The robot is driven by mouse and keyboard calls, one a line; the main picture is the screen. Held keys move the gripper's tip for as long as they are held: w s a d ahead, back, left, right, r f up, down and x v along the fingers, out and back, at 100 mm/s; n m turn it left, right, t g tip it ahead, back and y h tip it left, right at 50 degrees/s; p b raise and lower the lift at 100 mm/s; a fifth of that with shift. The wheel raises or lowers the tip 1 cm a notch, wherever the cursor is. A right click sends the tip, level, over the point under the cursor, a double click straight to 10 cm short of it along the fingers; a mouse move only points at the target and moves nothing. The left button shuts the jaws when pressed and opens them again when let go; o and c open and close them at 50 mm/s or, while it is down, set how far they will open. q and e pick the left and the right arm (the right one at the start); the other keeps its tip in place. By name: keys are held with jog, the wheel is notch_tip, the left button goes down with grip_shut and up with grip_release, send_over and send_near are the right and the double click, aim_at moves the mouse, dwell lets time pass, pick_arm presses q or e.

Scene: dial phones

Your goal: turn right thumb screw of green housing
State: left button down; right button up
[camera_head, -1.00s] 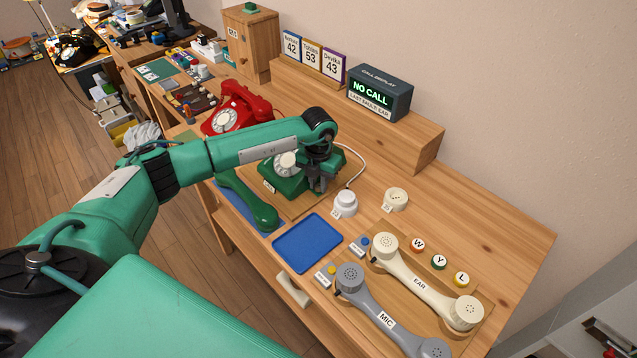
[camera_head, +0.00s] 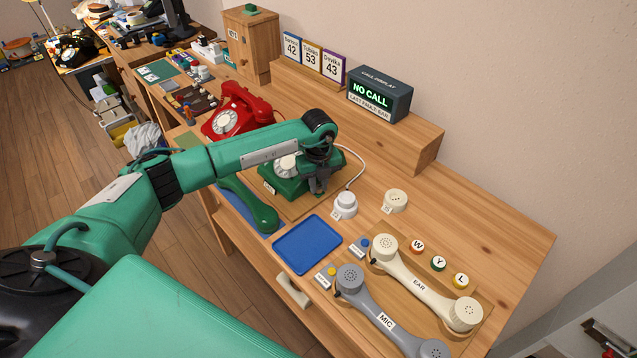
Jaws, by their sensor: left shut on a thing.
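The green housing (camera_head: 279,187) is a dial phone body with a white dial (camera_head: 287,165), standing on a wooden board in the middle of the desk. My left gripper (camera_head: 321,187) points down at the right side of the housing, its dark fingers shut. The right thumb screw is hidden between the fingers, at the housing's right side. A green handset (camera_head: 249,205) lies left of the housing. My right gripper is not in view.
A blue tray (camera_head: 307,245), a white round part (camera_head: 345,204) and a cream cap (camera_head: 395,200) lie in front. Grey (camera_head: 380,312) and cream (camera_head: 424,281) handsets lie at the front right. A red phone (camera_head: 239,112) stands behind. A call display (camera_head: 379,93) sits on the shelf.

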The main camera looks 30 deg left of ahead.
pick_arm(q)
jog(key=shift+n, duration=0.5)
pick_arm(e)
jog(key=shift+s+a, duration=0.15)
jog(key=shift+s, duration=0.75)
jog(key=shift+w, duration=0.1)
